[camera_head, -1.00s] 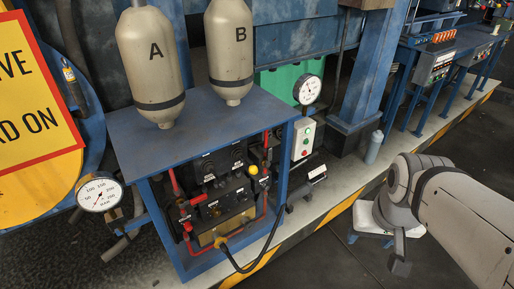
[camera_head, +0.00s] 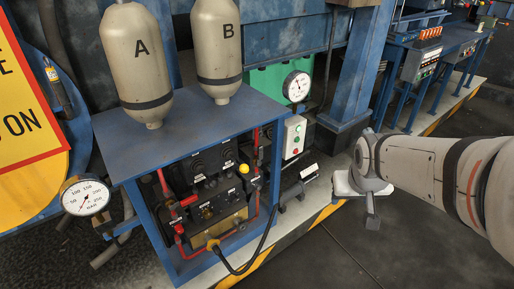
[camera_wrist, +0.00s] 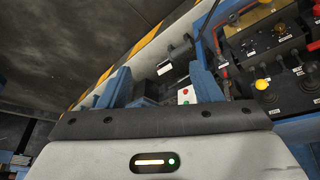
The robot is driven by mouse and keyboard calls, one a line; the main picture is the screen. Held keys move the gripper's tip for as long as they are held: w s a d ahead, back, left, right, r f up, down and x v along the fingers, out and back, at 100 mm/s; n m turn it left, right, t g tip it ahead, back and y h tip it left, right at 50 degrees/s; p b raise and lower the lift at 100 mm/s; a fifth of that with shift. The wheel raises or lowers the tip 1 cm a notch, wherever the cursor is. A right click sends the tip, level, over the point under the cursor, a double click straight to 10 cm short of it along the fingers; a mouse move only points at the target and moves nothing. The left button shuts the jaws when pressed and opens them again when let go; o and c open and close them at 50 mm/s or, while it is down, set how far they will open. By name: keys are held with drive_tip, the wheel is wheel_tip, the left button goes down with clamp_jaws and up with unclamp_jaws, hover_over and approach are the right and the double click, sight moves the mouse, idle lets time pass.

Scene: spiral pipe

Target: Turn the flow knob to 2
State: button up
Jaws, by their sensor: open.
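The black control panel (camera_head: 215,190) sits inside the blue frame under the tabletop, with several black knobs, red levers and a yellow knob (camera_head: 243,168). Its labels are too small to read, so I cannot tell which knob is the flow knob or its setting. In the wrist view, black knobs (camera_wrist: 306,69) and the yellow knob (camera_wrist: 262,85) show at the right edge. My gripper (camera_wrist: 160,72) has its two blue fingers spread apart with nothing between them. In the head view it is to the right of the panel, apart from it.
Tanks A (camera_head: 138,60) and B (camera_head: 217,50) stand above the blue tabletop (camera_head: 185,125). A black cable (camera_head: 262,245) loops out in front of the panel. A white button box (camera_head: 294,137) and gauge (camera_head: 297,86) stand right of the frame. Dark floor at lower right is clear.

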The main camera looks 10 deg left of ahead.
sight(236, 201)
drive_tip(key=w+a+f+n+t+y+b, duration=0.25)
drive_tip(key=w+a+f, duration=0.45)
drive_tip(key=w, duration=0.4)
drive_tip(key=w+a+f+n+t+y+b, duration=0.1)
drive_tip(key=w+a+f+n+t+b, duration=0.2)
drive_tip(key=w+f, duration=0.65)
drive_tip(key=w+a+f+n+y+b, duration=0.1)
drive_tip(key=w+a+f+y+b, duration=0.1)
drive_tip(key=a+f, duration=0.6)
drive_tip(key=w+a+f+n+g+y+b, duration=0.1)
drive_tip(key=w+a+f+y+b, duration=0.1)
drive_tip(key=a+f, duration=0.6)
drive_tip(key=w+a+f+n+y+b, duration=0.1)
drive_tip(key=w+a+f+y+b, duration=0.1)
drive_tip(key=a+f, duration=0.7)
drive_tip(key=shift+w+f+g+y, duration=0.15)
drive_tip(key=shift+w+y, duration=0.2)
drive_tip(key=shift+w, duration=0.35)
drive_tip(key=shift+w+f+g+y, duration=0.15)
drive_tip(key=shift+w+y, duration=0.15)
drive_tip(key=shift+w, duration=0.4)
drive_tip(key=c, duration=1)
